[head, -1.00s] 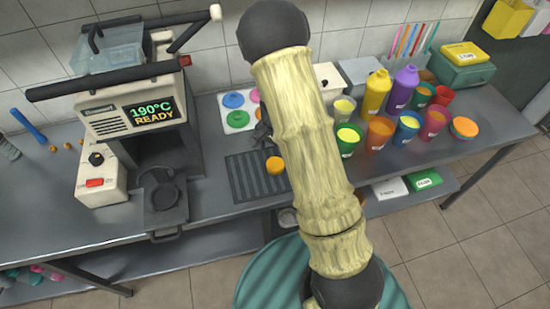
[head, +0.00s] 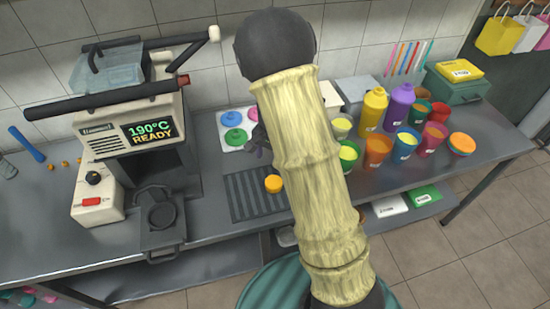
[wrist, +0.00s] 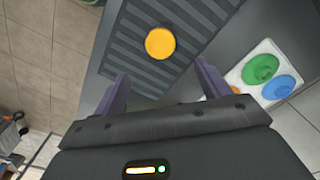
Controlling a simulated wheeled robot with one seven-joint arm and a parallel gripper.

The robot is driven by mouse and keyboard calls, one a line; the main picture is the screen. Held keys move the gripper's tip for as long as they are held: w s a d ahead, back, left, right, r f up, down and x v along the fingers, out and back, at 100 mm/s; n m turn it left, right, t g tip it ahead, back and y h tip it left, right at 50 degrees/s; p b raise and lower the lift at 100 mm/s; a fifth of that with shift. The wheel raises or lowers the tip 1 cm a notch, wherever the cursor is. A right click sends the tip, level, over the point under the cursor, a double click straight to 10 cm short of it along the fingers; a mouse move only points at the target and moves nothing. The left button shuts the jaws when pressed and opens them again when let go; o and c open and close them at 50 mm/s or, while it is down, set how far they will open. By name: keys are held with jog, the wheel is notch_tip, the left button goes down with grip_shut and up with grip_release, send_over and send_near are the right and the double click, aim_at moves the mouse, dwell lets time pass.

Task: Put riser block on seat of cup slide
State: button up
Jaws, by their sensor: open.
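A round orange piece, which I take for the riser block (head: 273,184), sits on the dark ribbed mat (head: 245,200). It also shows in the wrist view (wrist: 160,43), beyond my fingertips and roughly between their lines. The cup slide (head: 163,238) juts from the front of the press at left. Its round seat (head: 162,214) looks empty. My gripper (wrist: 160,82) is open, with two purple fingers apart and nothing between them. In the head view it is mostly hidden behind my arm, just behind the orange piece.
The press (head: 135,135) reads 190°C READY. A white tray (head: 222,139) of coloured lids lies behind the mat. Filled cups (head: 378,150) and bottles (head: 372,108) crowd the counter at right. The counter between slide and mat is clear.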

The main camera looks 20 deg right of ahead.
jog(key=s+r+n+t, duration=0.2)
jog(key=s+r+n, duration=0.7)
jog(key=s, duration=0.6)
jog(key=shift+s+r+t, duration=0.15)
jog(key=shift+r+t, duration=0.15)
jog(key=shift+r, duration=0.4)
